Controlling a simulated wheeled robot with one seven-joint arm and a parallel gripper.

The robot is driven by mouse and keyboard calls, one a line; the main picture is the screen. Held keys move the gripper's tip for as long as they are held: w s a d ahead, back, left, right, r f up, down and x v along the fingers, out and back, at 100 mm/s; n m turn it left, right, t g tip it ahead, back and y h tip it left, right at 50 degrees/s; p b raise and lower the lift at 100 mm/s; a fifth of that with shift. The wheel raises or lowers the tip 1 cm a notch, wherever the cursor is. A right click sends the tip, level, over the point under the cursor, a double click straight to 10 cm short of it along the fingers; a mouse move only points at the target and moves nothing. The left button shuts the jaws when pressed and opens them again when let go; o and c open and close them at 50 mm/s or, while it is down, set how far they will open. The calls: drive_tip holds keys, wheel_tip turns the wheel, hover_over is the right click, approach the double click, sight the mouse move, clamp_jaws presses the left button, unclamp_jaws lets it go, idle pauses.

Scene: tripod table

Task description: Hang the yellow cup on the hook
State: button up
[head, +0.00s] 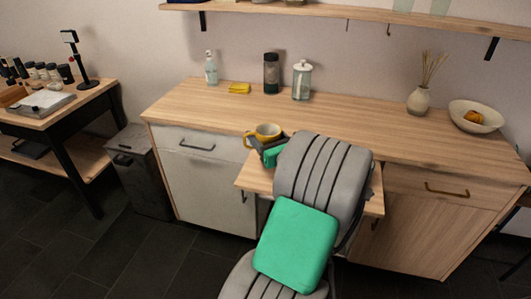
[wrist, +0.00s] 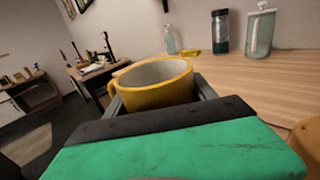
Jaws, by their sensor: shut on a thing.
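The yellow cup (head: 267,131) is upright in my gripper (head: 262,139), in front of the wooden counter in the head view. In the wrist view the cup (wrist: 152,90) sits between the two dark fingers of my gripper (wrist: 158,98), which are shut on it. Its rim faces up, its inside is pale, and its handle is on the left. A thin dark hook (head: 389,30) hangs under the wall shelf at the top of the head view. A similar hook (head: 347,25) hangs to its left. The cup is well below and left of both, touching neither.
The wooden counter (head: 340,120) holds a soap bottle (head: 211,70), yellow sponge (head: 239,88), dark jar (head: 271,74), glass jar (head: 302,82), reed vase (head: 419,100) and bowl (head: 476,119). A wooden surface (head: 257,180) juts out below the cup. The counter's middle is clear.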

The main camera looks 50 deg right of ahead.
drive_tip(key=w+d+f, duration=0.2)
drive_tip(key=f, duration=0.1)
drive_tip(key=w+d+f+b, duration=0.1)
drive_tip(key=f, duration=0.1)
drive_tip(key=shift+d+f, duration=0.2)
drive_tip(key=shift+d, duration=0.2)
drive_tip(key=shift+w+d+f+b, duration=0.15)
drive_tip(key=shift+f+b, duration=0.1)
drive_tip(key=shift+f, duration=0.65)
drive_tip(key=shift+s+d+f+b, duration=0.1)
drive_tip(key=shift+f+b, duration=0.15)
drive_tip(key=shift+f, duration=0.65)
drive_tip(key=shift+f, duration=0.2)
drive_tip(key=o, duration=1.3)
drive_tip(key=shift+o, duration=0.2)
drive_tip(key=shift+r, duration=0.15)
drive_tip(key=v, duration=1.2)
